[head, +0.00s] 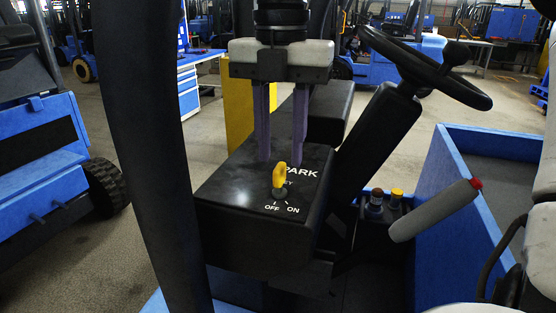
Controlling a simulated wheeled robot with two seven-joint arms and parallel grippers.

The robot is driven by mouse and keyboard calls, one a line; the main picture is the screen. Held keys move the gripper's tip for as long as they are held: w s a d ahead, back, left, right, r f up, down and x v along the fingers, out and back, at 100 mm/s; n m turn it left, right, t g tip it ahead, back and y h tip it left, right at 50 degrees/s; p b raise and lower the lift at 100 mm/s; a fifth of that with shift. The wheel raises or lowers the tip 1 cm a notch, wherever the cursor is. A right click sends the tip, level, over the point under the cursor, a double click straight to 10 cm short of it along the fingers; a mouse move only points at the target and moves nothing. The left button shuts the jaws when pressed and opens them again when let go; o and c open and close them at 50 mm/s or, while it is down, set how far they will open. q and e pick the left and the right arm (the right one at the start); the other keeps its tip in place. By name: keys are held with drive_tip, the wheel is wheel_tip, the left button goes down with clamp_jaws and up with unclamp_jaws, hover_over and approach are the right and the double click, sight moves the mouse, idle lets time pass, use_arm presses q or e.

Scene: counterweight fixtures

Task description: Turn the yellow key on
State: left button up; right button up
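The yellow key (279,175) stands upright in its switch on the black console (245,190) of a blue vehicle. OFF and ON labels are printed below the switch, and another label behind the key is partly hidden. I cannot tell clearly which label the key points to. My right gripper (281,161) hangs from above, with its two purple fingers apart and pointing down. The fingers appear on either side of the key, slightly behind or above it, with nothing held between them. My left gripper is not in view.
A steering wheel (425,65) on a black column rises to the right of the console. A grey lever (434,211) with a red tip and small knobs (396,197) sit lower right. A thick black post (145,150) stands at left. Other blue vehicles are behind.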

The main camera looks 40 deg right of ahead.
sight(279, 166)
drive_tip(key=shift+f, duration=1.7)
drive_tip(key=shift+w, duration=0.1)
clamp_jaws()
drive_tip(key=m, duration=0.4)
drive_tip(key=shift+m, duration=2.4)
unclamp_jaws()
